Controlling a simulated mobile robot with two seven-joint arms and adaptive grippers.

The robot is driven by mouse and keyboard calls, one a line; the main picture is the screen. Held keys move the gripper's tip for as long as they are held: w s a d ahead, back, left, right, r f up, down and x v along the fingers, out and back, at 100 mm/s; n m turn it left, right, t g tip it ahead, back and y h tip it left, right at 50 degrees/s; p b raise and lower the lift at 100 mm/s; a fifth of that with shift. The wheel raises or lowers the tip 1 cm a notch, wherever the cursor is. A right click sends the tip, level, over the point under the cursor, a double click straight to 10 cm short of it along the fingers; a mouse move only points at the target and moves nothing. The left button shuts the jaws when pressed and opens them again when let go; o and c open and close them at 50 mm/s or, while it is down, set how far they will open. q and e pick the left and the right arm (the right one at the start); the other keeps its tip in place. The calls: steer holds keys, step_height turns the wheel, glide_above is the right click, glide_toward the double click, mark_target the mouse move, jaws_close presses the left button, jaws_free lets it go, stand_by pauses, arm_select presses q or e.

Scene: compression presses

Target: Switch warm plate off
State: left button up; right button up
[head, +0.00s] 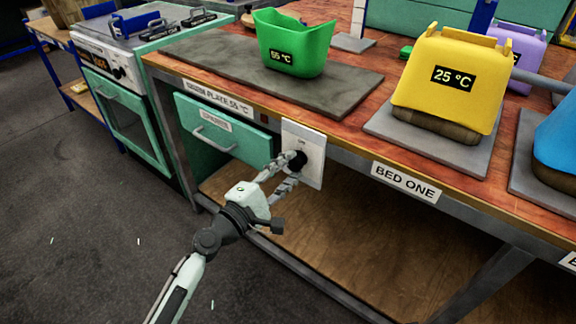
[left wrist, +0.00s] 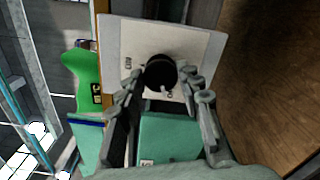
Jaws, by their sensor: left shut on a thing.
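The warm plate (head: 210,62) is a dark grey slab on the wooden bench, with a label reading warm plate 55 °C on the bench edge below it. Its switch panel (head: 317,150) is a white plate on the bench front with a round black knob (head: 298,160). My left gripper (head: 290,166) is at the panel, its fingers around the knob. In the left wrist view the black knob (left wrist: 160,72) sits between the fingertips, with a small pale mark at its lower edge. The fingers hide part of the panel. My right gripper is not in view.
A green bin (head: 295,45) reading 55 °C stands on the warm plate. A yellow bin (head: 450,85) reading 25 °C sits on a grey bed. A green drawer (head: 222,130) is shut left of the panel. Open space lies below the panel, above a wooden shelf (head: 330,240).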

arm_select(q)
steer(key=shift+n, duration=1)
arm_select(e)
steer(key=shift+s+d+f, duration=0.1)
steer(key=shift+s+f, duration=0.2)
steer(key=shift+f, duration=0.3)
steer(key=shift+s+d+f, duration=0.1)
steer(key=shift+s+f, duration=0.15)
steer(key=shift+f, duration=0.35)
arm_select(q)
steer(key=o, duration=1.2)
steer(key=shift+c, duration=0.2)
steer(key=shift+s+a, duration=0.1)
steer(key=v, duration=1.1)
steer(key=shift+s+a, duration=0.2)
steer(key=shift+s, duration=0.05)
